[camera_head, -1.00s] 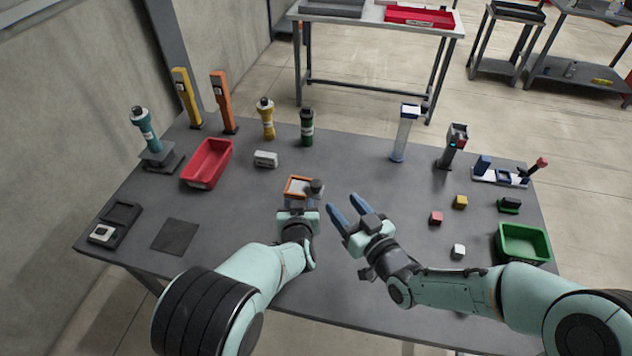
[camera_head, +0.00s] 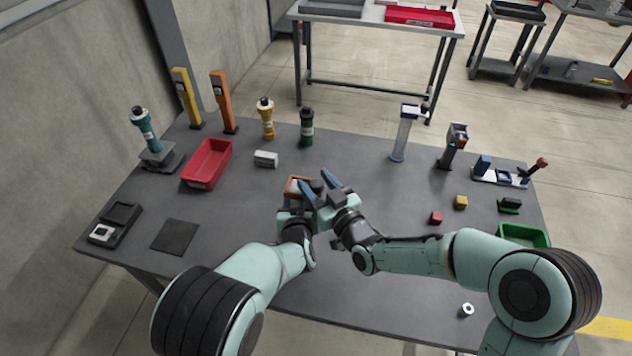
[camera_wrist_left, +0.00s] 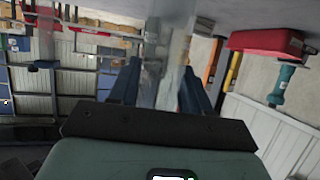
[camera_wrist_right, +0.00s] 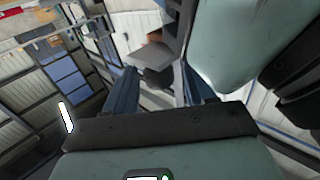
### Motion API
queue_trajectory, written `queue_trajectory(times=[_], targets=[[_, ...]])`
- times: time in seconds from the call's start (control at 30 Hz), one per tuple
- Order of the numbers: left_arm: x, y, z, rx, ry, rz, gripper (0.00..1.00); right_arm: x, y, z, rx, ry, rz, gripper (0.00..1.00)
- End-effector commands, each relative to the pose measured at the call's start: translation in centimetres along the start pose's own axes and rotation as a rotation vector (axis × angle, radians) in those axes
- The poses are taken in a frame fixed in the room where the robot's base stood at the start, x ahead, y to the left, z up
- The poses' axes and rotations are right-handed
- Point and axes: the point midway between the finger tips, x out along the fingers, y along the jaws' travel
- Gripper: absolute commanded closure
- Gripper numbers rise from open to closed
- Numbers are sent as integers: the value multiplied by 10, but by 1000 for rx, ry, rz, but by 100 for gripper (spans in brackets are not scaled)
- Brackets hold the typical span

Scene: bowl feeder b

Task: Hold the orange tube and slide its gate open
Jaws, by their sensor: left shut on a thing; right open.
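The orange tube shows in the head view as an orange-rimmed top (camera_head: 293,184) with clear walls in the left wrist view (camera_wrist_left: 172,62). My left gripper (camera_head: 297,203) is shut on it; its fingertips are largely hidden in the head view. A dark knob, apparently the gate's (camera_head: 317,186), sticks out at the right of the rim. My right gripper (camera_head: 318,188) is open, with its blue fingers around the knob. In the right wrist view the grey knob (camera_wrist_right: 154,76) lies between the fingers; I cannot tell whether they touch it.
Yellow (camera_head: 267,118) and green (camera_head: 306,127) bottles stand at the back. Red (camera_head: 436,217) and yellow (camera_head: 460,202) cubes and a green bin (camera_head: 523,236) lie right.

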Motion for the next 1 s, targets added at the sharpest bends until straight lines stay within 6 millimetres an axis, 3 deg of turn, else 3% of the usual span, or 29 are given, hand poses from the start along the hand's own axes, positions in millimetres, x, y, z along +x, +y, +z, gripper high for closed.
queue_trajectory(times=[0.33, 0.37, 0.5, 0.53, 0.67, 1.0], targets=[[0, 0, -1, 0, 2, 0, 100, 5, 0, 0, 0, 0, 0, 45], [0, 0, -1, 0, 2, 0, 100, 5, 0, 0, 0, 0, 0, 52], [0, 0, -1, 0, 2, 0, 100, 5, 0, 0, 1, 0, 0, 97], [0, 0, -1, 0, 2, 0, 100, 5, 0, 0, 1, 0, 0, 100], [0, 0, -1, -1, 2, 0, 100, 3, 2, 0, 0, -1, 2, 100], [0, -1, -1, -1, 2, -2, 100, -27, 32, 0, 0, -2, 3, 100]])
